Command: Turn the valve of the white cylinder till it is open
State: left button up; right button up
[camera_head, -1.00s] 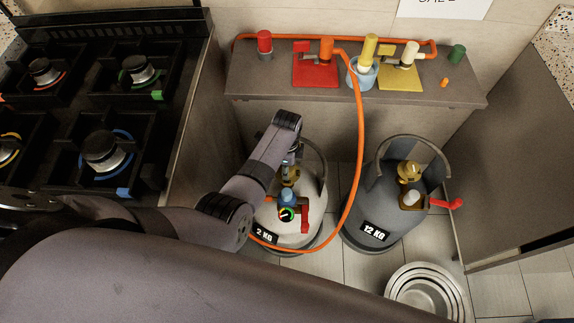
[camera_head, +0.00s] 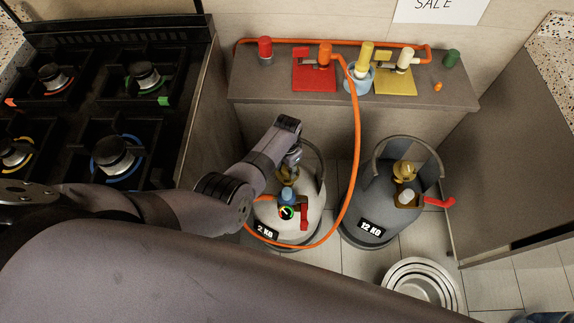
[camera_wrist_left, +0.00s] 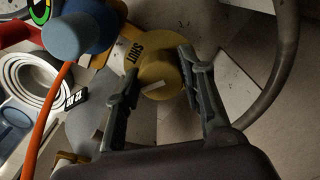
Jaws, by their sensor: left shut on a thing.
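The white cylinder (camera_head: 273,228), labelled 2 KG, stands on the floor with a gauge, a blue knob (camera_head: 288,194) and a red lever (camera_head: 304,216) on top. Its round yellow valve (camera_head: 287,176) shows in the wrist view as a knob (camera_wrist_left: 161,76) with a pale mark, above a yellow plate marked SHUT (camera_wrist_left: 133,52). My left gripper (camera_head: 291,160) reaches down from behind the cylinder's top. My right gripper is out of view.
An orange hose (camera_head: 357,150) loops from the shelf (camera_head: 250,90) around the white cylinder's front. A grey 12 KG cylinder (camera_head: 376,206) stands close at right. Nested metal pots (camera_head: 420,283) are on the floor. A black stove (camera_head: 110,105) stands at left.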

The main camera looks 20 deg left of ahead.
aim_at(287, 169)
pick_arm(q)
jog(key=n, duration=0.4)
jog(key=shift+n+p, duration=0.3)
jog(key=shift+n, duration=0.1)
dwell(0.4)
jog(key=o, duration=1.1)
jog(key=shift+o, duration=0.2)
jog(key=shift+r, duration=0.65)
notch_tip(287, 169, up, 11)
jog(key=shift+f, duration=0.2)
